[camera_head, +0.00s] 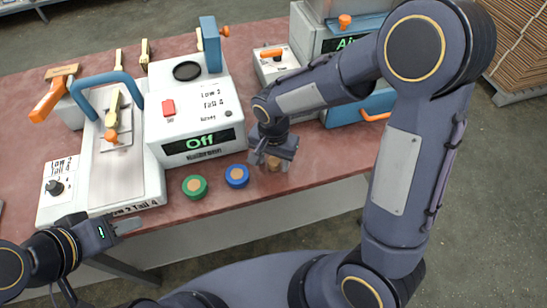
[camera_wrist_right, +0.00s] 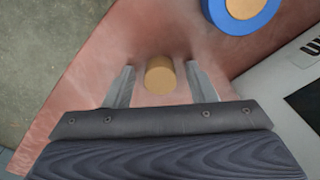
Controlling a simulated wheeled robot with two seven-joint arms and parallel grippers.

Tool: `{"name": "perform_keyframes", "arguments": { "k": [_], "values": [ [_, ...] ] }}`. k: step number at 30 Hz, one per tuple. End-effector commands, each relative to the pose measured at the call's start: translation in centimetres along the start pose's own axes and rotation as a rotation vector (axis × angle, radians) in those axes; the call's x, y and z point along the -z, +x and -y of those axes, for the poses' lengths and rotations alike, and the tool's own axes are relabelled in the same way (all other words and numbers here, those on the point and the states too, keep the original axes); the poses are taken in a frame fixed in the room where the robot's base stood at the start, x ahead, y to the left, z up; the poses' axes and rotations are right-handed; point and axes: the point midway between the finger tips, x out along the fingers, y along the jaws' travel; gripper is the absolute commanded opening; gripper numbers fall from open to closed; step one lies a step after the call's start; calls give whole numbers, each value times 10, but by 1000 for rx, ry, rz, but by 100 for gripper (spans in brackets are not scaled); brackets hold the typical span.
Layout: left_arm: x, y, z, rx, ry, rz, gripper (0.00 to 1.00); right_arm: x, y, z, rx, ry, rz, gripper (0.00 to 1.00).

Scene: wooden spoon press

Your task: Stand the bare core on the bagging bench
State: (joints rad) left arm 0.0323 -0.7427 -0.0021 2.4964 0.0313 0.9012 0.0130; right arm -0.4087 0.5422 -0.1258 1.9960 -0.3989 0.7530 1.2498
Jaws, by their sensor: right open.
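The bare core (camera_wrist_right: 159,76) is a short tan wooden cylinder on the reddish bench top. In the right wrist view it lies between the two parted fingers of my right gripper (camera_wrist_right: 159,86), with a gap on each side. In the head view the core (camera_head: 273,164) shows just below my right gripper (camera_head: 272,158), partly hidden by it. My left gripper (camera_head: 128,226) is at the lower left, over the bench's front edge and away from the core; its jaw opening is unclear. The bench (camera_head: 330,160) has a reddish top.
A blue ring with a tan centre (camera_head: 237,176) and a green one (camera_head: 195,187) lie left of the core. A white machine reading "Off" (camera_head: 195,110) stands behind them. A white press with a blue handle (camera_head: 120,150) is at left. The bench's front edge is close to the core.

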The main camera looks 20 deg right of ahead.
Motion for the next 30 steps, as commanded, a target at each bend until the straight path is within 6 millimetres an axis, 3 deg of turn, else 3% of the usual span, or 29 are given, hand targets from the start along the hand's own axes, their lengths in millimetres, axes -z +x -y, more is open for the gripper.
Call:
{"name": "perform_keyframes", "arguments": {
  "k": [5, 21, 30],
  "values": [
    [2, -4, -2, 0, 0, 0, 36, 0, -9, 0, 2, 1, -2, 51],
    [5, -9, -4, 0, 0, 0, 36, 0, -111, 1, 4, 0, -2, 51],
    [5, -10, -4, 0, 0, 0, 36, 0, -125, -2, 5, -2, 1, 51]
  ]
}}
